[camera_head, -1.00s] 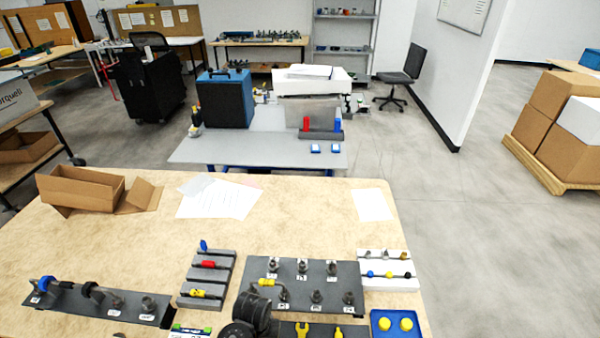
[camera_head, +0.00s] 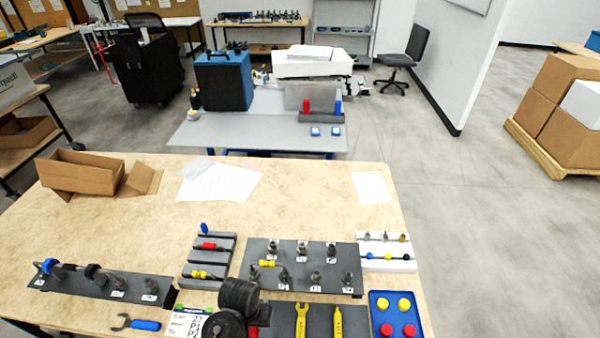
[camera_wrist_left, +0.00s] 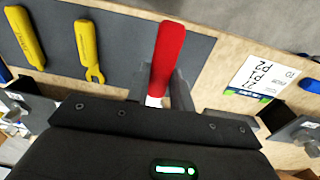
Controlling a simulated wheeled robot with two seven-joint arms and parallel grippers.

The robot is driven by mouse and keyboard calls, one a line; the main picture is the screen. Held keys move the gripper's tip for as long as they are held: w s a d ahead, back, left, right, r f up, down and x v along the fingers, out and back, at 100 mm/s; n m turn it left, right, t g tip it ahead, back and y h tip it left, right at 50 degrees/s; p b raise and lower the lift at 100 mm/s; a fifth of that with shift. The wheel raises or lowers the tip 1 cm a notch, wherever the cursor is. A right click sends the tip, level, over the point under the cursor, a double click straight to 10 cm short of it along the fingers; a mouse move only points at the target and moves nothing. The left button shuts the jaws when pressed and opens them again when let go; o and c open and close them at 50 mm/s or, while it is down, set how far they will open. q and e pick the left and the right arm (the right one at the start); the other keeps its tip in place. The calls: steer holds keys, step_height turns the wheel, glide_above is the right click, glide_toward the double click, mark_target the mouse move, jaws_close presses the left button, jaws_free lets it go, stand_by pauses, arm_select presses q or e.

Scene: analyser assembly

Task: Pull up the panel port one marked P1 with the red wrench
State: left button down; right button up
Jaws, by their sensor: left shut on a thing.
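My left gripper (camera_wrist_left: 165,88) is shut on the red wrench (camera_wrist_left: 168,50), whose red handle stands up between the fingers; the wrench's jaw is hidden. In the head view, my left arm covers most of that gripper, and a little red of the wrench (camera_head: 264,314) shows beside it, over the dark tool mat (camera_head: 320,322). A dark panel (camera_head: 258,248) with several metal ports and small white labels lies just beyond. Another dark panel (camera_head: 68,289) with ports lies at left. The labels are too small to read, so I cannot tell which port is P1. My right gripper is not in view.
Two yellow wrenches, one (camera_head: 301,318) and another (camera_head: 338,320), lie on the mat. A blue wrench (camera_head: 143,324) and a printed card (camera_head: 184,322) lie left. A blue tray (camera_head: 384,312) holds red and yellow buttons. The table's middle is clear.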

arm_select(q)
steer(key=s+a+f+t+b, duration=0.1)
steer(key=s+a+f, duration=0.4)
steer(key=s+a, duration=0.1)
steer(key=shift+s+b, duration=0.25)
steer(key=shift+b, duration=0.15)
